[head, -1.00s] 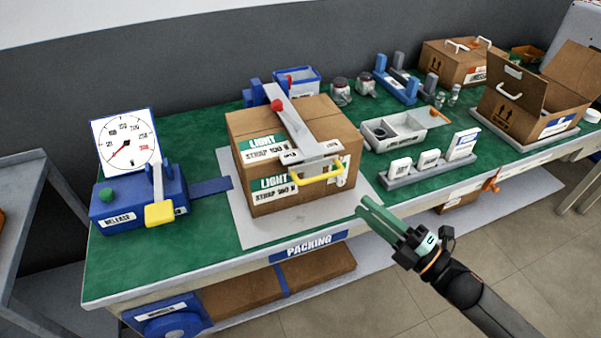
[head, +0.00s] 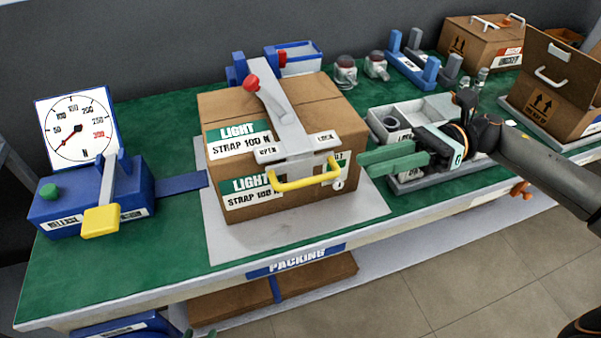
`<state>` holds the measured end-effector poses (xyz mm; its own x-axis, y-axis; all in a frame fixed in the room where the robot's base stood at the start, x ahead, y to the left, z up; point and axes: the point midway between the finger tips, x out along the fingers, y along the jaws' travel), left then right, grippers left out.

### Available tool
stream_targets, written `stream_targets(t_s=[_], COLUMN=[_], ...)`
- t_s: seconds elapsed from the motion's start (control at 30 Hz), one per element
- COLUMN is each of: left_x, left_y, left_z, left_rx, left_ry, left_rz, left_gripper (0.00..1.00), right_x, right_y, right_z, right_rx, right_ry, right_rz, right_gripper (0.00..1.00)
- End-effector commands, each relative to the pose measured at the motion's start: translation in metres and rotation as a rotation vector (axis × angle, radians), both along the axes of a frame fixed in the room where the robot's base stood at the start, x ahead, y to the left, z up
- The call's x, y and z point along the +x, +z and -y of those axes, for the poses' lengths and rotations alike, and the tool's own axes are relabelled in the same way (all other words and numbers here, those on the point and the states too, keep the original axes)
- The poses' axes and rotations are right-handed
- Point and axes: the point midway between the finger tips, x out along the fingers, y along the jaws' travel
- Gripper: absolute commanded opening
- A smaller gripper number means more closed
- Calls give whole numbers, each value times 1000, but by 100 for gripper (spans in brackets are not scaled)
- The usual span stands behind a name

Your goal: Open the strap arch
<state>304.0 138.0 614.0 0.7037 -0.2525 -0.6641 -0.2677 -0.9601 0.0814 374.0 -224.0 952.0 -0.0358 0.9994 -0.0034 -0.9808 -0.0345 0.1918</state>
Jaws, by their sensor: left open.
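The grey strap arch (head: 285,118) lies over the top of a cardboard box (head: 335,112), from a blue mount (head: 240,72) behind it to the front edge. It carries a red knob (head: 251,83). Its front plate (head: 297,147) has OPEN on the left and LOCK on the right. A yellow handle (head: 306,178) hangs at the box front. My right gripper (head: 362,164), with green fingers, is just right of the box near the handle, holding nothing visible; its finger gap is unclear. Green tips of my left gripper (head: 202,334) barely show at the bottom edge, open.
A blue press with yellow pedal (head: 101,221) and a dial (head: 77,128) stand left. A grey tray (head: 425,108), partly hidden by my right gripper, is right of the box. An open carton (head: 560,85) stands far right. The bench front before the box is clear.

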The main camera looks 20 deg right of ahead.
Motion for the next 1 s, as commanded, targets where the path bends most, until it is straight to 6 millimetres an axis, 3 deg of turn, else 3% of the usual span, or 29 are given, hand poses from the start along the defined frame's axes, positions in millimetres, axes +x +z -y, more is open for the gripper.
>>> stream_targets(t_s=[0.53,0.73,1.0], left_x=[-4,-3,-3], left_y=[12,13,11], left_z=[1,2,2], left_rx=[-1,0,0], left_ry=[-3,-3,-3], left_rz=[-12,-12,-14], left_gripper=[50,50,50], right_x=[-4,-4,-4], right_y=[3,1,1], right_z=[-101,-117,-119], right_rx=[5,4,3], right_ry=[0,-2,-3], right_rz=[-2,-3,-3], right_gripper=[26,26,26])
